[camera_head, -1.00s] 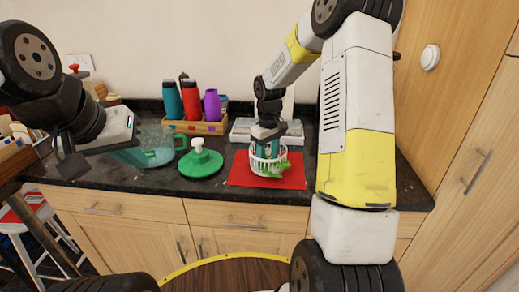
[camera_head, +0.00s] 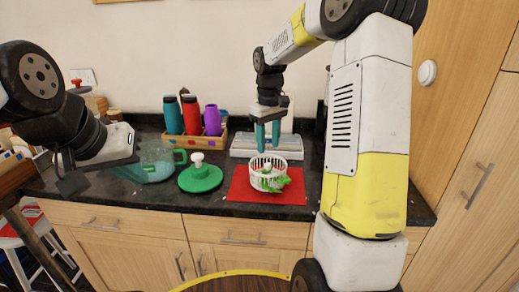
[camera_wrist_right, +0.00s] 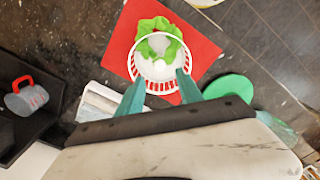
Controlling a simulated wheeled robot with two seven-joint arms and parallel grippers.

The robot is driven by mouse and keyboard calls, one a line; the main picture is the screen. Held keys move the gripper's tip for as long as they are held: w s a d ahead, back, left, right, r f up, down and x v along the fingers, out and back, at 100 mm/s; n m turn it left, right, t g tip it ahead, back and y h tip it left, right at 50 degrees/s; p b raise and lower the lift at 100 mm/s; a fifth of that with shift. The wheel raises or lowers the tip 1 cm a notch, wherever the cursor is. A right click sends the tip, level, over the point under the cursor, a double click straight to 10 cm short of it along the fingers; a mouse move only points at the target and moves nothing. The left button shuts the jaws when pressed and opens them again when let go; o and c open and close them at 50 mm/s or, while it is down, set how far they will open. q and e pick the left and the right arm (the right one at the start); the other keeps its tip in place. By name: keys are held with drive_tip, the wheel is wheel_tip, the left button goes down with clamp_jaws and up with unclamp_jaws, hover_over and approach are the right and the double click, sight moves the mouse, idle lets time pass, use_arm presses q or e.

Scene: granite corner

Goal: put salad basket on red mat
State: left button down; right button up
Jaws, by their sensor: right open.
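The white slotted salad basket (camera_head: 266,168) stands upright on the red mat (camera_head: 240,190), with green salad leaves (camera_head: 277,183) in and over its front side. In the right wrist view the basket (camera_wrist_right: 171,92) also lies over the red mat (camera_wrist_right: 196,50). My right gripper (camera_head: 268,148) is just above the basket's rim at its back side, with its two teal fingers apart and empty; the fingers also show in the right wrist view (camera_wrist_right: 160,88). My left gripper (camera_head: 70,172) is at the left, away from the basket; its jaw opening is unclear.
A green lid with a white knob (camera_head: 200,178) lies left of the mat, beside a clear bowl with a green handle (camera_head: 155,160). A wooden crate with bottles (camera_head: 195,137) and a pale tray (camera_head: 265,147) stand behind. Free counter lies right of the mat.

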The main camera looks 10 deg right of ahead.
drive_tip(key=s+r+m+t, duration=0.2)
drive_tip(key=s+r+t, duration=0.1)
drive_tip(key=s+r, duration=0.65)
drive_tip(key=s+a+m+t+y, duration=0.2)
drive_tip(key=s+m+t, duration=0.1)
drive_tip(key=s, duration=1.2)
drive_tip(key=shift+s+a+r, duration=0.15)
drive_tip(key=shift+s+a, duration=0.1)
drive_tip(key=shift+s, duration=0.15)
